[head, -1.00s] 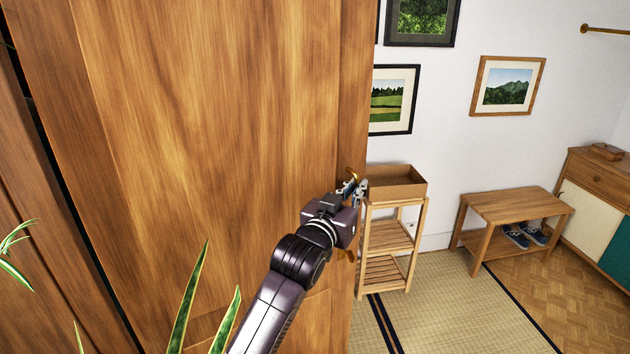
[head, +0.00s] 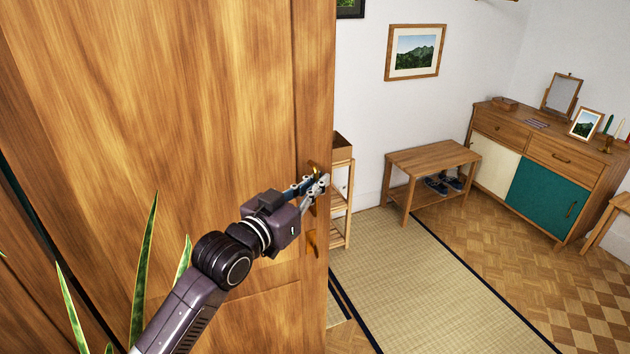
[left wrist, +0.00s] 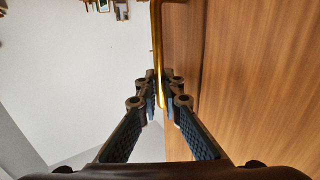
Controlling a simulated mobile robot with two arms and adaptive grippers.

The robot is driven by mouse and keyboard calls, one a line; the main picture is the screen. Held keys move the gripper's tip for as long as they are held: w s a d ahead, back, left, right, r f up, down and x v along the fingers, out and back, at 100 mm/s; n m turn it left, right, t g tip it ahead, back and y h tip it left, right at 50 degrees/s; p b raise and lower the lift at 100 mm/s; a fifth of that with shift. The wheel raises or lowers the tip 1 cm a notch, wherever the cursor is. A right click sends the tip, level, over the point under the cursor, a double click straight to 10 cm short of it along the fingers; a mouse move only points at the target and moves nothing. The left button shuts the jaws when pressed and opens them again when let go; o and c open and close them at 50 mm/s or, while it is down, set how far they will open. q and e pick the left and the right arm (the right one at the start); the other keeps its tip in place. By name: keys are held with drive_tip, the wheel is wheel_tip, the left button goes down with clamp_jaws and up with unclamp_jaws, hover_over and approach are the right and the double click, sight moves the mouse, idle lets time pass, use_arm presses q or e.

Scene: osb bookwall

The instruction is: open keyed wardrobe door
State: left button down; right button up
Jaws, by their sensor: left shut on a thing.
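The wardrobe door (head: 170,130) is a tall brown wood-grain panel filling the left half of the head view. My left gripper (head: 316,186) is at its right edge, shut on a brass fitting (left wrist: 157,45), a slim bent rod between the fingertips in the left wrist view. I cannot tell whether this is the key or a handle. A second brass piece (head: 310,243) sits lower on the door edge, below the gripper. The door surface also shows in the left wrist view (left wrist: 250,80). I cannot tell how far the door stands open. My right gripper is out of view.
Plant leaves (head: 143,270) rise in front of the door at lower left. A wooden shelf stand (head: 341,215) is partly hidden behind the door edge. Beyond are a bench (head: 432,158) with shoes and a sideboard (head: 545,190). The tatami mat (head: 430,285) is clear.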

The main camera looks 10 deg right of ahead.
use_arm(q)
drive_tip(key=c, duration=2.4)
unclamp_jaws()
drive_tip(key=shift+a, duration=0.15)
drive_tip(key=v, duration=1.2)
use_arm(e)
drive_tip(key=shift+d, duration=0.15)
